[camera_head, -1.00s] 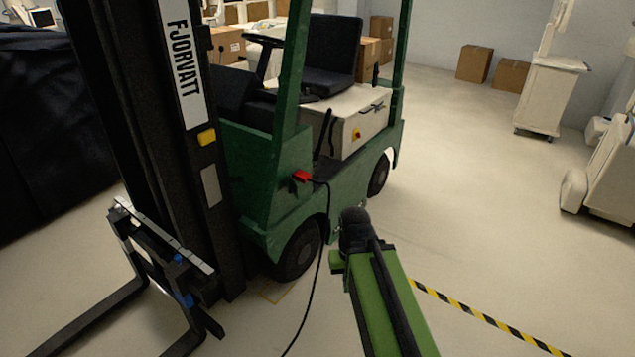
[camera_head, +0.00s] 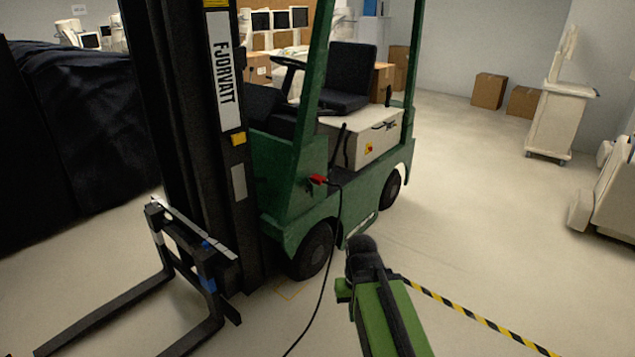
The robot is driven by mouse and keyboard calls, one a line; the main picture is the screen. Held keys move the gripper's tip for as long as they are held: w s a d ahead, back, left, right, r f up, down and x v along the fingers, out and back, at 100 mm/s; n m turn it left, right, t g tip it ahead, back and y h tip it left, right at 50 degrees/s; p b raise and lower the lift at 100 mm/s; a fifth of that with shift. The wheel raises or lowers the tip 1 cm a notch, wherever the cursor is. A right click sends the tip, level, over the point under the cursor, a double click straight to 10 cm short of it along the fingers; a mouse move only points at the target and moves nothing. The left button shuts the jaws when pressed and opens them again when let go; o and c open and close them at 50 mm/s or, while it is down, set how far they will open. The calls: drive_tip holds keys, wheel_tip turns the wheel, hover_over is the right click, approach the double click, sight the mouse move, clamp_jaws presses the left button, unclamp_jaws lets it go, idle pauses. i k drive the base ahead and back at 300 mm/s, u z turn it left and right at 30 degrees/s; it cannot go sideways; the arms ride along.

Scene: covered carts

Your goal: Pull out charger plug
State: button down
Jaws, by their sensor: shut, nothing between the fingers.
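The red charger plug (camera_head: 318,179) sits at the green side of the forklift (camera_head: 283,212), above the front wheel. A black cable (camera_head: 335,255) runs from it, hangs down past the wheel and lies on the floor towards the bottom edge. The plug appears seated in the truck; its socket is too small to make out. My green arm (camera_head: 385,318) rises from the bottom, right of the cable, and ends in a dark rounded joint below and right of the plug. My gripper's fingers do not show; the arm hides whatever lies beyond that joint.
The forks (camera_head: 112,312) and dark mast (camera_head: 205,150) stand at the left. A black-covered cart (camera_head: 85,130) is behind them. Yellow-black tape (camera_head: 480,318) crosses the floor at right. A white cart (camera_head: 556,115) and boxes (camera_head: 489,91) stand farther back. Open floor lies at right.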

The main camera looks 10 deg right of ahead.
sight(316, 179)
drive_tip(key=u, duration=0.05)
drive_tip(key=i, duration=0.9)
drive_tip(key=z, duration=0.1)
drive_tip(key=k, duration=0.65)
drive_tip(key=z, duration=0.2)
drive_tip(key=i, duration=1)
drive_tip(key=u, duration=0.6)
drive_tip(key=i, duration=1.05)
drive_tip(key=u, duration=0.65)
